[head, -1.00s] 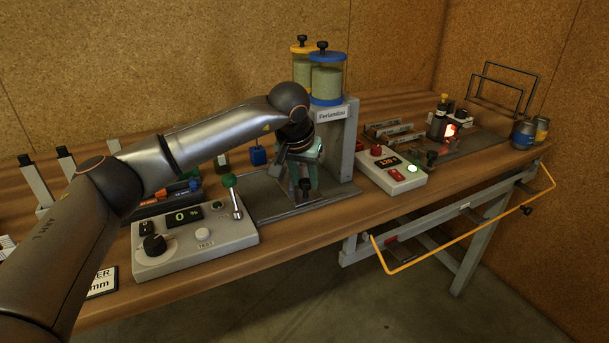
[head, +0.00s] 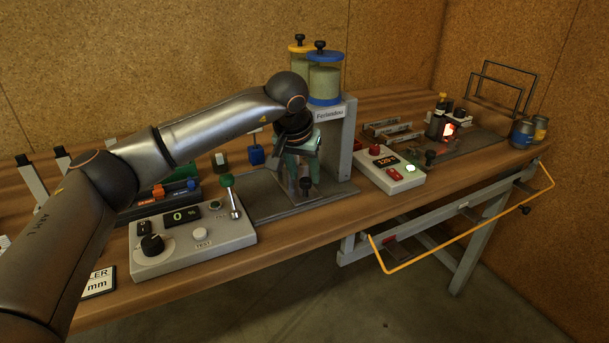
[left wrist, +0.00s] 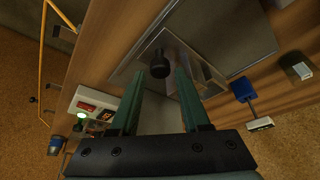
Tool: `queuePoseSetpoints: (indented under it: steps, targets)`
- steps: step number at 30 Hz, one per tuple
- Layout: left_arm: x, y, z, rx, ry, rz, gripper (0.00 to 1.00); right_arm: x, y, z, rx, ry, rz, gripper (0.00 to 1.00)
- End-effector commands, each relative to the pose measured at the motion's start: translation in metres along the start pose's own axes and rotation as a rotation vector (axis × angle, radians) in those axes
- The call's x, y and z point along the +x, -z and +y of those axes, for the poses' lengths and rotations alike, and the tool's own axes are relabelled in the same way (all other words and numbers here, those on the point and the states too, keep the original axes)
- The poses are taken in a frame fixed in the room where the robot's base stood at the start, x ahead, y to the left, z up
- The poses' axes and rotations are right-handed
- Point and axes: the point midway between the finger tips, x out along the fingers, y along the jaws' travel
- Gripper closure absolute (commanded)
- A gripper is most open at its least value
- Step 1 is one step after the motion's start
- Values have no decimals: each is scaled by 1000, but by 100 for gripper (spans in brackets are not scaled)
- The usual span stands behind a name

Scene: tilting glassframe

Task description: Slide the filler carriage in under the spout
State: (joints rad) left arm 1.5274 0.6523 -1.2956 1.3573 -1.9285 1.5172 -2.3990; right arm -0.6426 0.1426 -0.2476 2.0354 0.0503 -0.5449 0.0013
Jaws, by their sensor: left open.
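The filler (head: 348,135) is a grey frame with a name label and hoppers on top. Its carriage has a black knob (head: 305,184), which stands over the grey base plate (head: 262,200). In the left wrist view the knob (left wrist: 159,65) shows between the fingertips, near their ends. My left gripper (head: 301,178) has green fingers and is open in front of the filler, pointing down; its fingers (left wrist: 160,76) are apart in the left wrist view. I cannot tell whether they touch the knob. The spout and most of the carriage are hidden behind my arm and gripper. My right gripper is not in view.
A control box (head: 192,240) with a green-knobbed lever (head: 231,195) stands left of the base plate. A second box (head: 390,170) with a red display stands to the right. A blue-topped item (head: 257,154) is behind. An orange rail (head: 465,235) runs along the table front.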

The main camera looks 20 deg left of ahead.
Motion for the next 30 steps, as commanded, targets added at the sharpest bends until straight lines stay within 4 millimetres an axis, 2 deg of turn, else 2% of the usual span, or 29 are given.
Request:
queuePoseSetpoints:
  steps: [1,9,15,19,27,30]
  targets:
    - [-12,1,-1,0,0,4,54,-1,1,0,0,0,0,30]
    - [-72,1,0,0,0,5,54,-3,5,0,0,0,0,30]
    - [-100,1,-1,-2,0,4,54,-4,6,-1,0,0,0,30]
    - [-106,0,-1,-1,2,2,54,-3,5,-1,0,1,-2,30]
    - [-108,0,-1,-1,1,2,54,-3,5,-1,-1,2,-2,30]
    - [-106,0,3,0,-9,0,42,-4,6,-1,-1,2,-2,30]
